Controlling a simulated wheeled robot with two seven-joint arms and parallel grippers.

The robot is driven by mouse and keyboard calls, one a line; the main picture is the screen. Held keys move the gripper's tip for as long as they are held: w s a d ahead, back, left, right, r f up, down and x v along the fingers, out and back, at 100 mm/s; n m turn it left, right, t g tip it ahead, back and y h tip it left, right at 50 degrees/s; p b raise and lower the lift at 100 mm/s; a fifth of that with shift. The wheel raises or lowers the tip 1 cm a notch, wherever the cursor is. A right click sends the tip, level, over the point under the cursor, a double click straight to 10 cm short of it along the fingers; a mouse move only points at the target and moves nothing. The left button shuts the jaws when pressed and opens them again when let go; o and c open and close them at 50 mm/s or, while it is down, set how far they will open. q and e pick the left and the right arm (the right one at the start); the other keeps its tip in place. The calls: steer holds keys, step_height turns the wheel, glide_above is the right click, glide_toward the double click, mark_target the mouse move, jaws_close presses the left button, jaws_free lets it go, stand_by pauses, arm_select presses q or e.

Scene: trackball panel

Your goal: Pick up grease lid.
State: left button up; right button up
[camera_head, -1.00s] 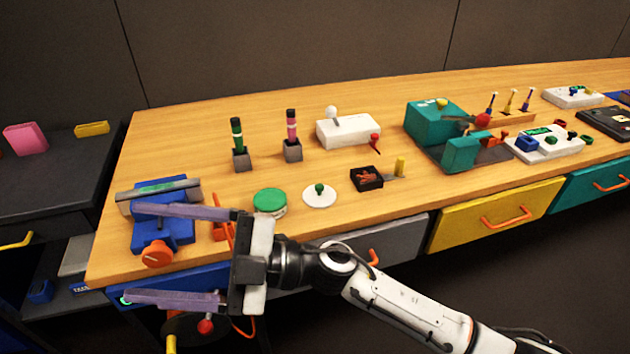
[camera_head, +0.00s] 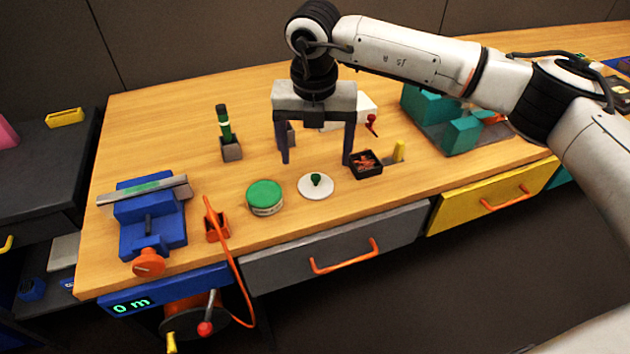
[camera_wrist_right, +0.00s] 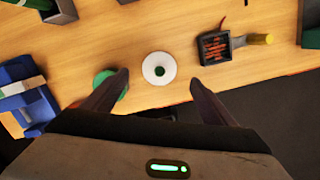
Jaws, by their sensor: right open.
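The lid looks to be the white disc with a small green knob (camera_head: 316,187), lying flat on the wooden table. It also shows in the right wrist view (camera_wrist_right: 152,68), between the fingertips in the picture. A round tin with a green top (camera_head: 265,196) stands just left of it. My right gripper (camera_head: 316,161) is open and empty, fingers pointing down, above the table and behind the disc in the head view. Its fingers appear apart from the disc. In the right wrist view one finger partly covers the green tin. My left gripper is not in view.
A dark tray with reddish bits (camera_head: 366,165) and a yellow peg (camera_head: 398,151) sit right of the disc. A blue vise (camera_head: 150,222) and an orange cable holder (camera_head: 216,226) stand left. A green-and-black marker (camera_head: 225,125) stands behind. Drawers (camera_head: 340,246) line the front edge.

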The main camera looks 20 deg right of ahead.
mark_target(315, 177)
step_height(315, 177, down, 7)
steer(key=shift+w+d+r+p, duration=0.1)
steer(key=shift+w+p, duration=0.05)
steer(key=shift+p, duration=0.3)
steer(key=c, duration=1.1)
